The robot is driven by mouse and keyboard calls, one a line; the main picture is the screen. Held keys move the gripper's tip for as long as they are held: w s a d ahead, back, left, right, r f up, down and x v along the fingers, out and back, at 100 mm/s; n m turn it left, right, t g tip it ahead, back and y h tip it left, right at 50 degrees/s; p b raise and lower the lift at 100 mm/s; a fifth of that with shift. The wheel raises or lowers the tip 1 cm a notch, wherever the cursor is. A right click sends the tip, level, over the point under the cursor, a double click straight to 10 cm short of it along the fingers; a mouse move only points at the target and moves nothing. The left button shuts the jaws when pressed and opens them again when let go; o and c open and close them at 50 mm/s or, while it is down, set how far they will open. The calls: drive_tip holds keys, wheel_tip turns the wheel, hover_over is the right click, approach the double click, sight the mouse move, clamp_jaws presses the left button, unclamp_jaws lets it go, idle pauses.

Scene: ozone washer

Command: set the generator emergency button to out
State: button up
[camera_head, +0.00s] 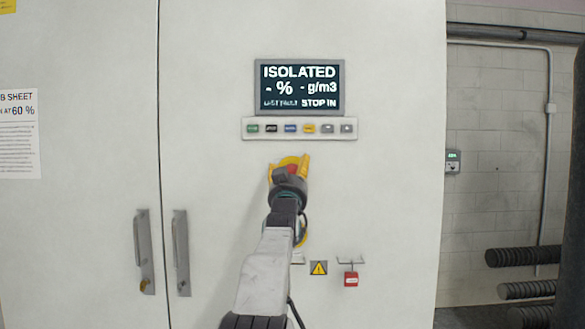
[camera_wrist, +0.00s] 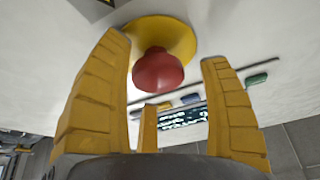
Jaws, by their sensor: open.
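The generator emergency button is a red mushroom head (camera_wrist: 158,72) on a round yellow base (camera_wrist: 178,36) on the white cabinet front. In the wrist view it sits between and beyond my open yellow fingers, and I see no clear contact. My gripper (camera_wrist: 165,85) is open and empty. In the head view my gripper (camera_head: 290,165) is just below the button panel and covers most of the emergency button; a bit of red (camera_head: 292,169) shows between the fingers. The display (camera_head: 299,87) above reads "ISOLATED" and "STOP IN".
A row of coloured buttons (camera_head: 299,128) lies under the display. Two door handles (camera_head: 181,252) are at the left. A red padlock (camera_head: 351,277) and a yellow warning label (camera_head: 319,268) are below right. Black ribbed pipes (camera_head: 522,256) stick out at the far right.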

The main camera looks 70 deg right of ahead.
drive_tip(key=shift+d+r, duration=0.1)
drive_tip(key=shift+d, duration=0.1)
drive_tip(key=c, duration=0.7)
drive_tip(key=shift+r, duration=0.1)
drive_tip(key=c, duration=0.5)
drive_tip(key=shift+s+a+b, duration=0.1)
drive_tip(key=shift+a+b, duration=0.35)
drive_tip(key=shift+b, duration=0.25)
drive_tip(key=shift+c, duration=0.2)
drive_tip(key=shift+a+r, duration=0.15)
drive_tip(key=shift+a, duration=0.05)
drive_tip(key=o, duration=1.1)
drive_tip(key=shift+a, duration=0.1)
drive_tip(key=shift+o, duration=0.7)
